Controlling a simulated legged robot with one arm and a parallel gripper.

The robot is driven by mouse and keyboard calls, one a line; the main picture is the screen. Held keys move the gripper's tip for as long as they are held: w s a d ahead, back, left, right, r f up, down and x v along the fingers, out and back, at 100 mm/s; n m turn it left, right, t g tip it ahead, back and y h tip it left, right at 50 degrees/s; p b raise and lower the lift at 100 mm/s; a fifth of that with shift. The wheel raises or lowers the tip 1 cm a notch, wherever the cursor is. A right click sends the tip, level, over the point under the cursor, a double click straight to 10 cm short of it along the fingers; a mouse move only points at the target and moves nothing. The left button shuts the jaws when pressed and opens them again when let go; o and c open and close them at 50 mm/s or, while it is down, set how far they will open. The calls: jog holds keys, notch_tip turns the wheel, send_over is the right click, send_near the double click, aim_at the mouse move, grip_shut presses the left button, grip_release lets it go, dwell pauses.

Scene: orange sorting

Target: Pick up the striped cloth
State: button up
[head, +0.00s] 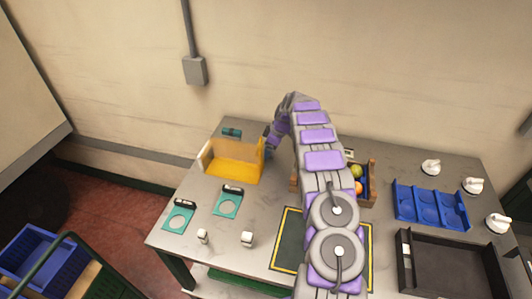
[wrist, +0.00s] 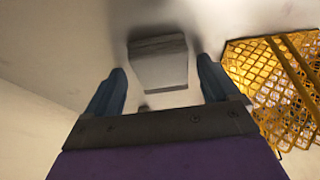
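In the wrist view my gripper (wrist: 160,78) has its two blue fingers spread apart. A grey, flat-topped block-like thing (wrist: 160,64) shows beyond and between the fingertips, with gaps on both sides. It has faint bands near its far edge; I cannot tell whether it is the striped cloth. In the head view my arm reaches to the back of the table, and my gripper (head: 270,143) is partly hidden beside the yellow container. No striped cloth can be made out clearly in the head view.
The yellow mesh container (head: 235,163) stands close by my gripper; it also shows in the wrist view (wrist: 275,85). A wooden crate with fruit (head: 371,180), a blue tray (head: 430,205) and a black tray (head: 408,265) are right of my arm. Teal scales (head: 180,217) stand at left.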

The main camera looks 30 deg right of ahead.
jog(key=shift+a, duration=0.1)
jog(key=c, duration=1.1)
jog(key=shift+r, duration=0.1)
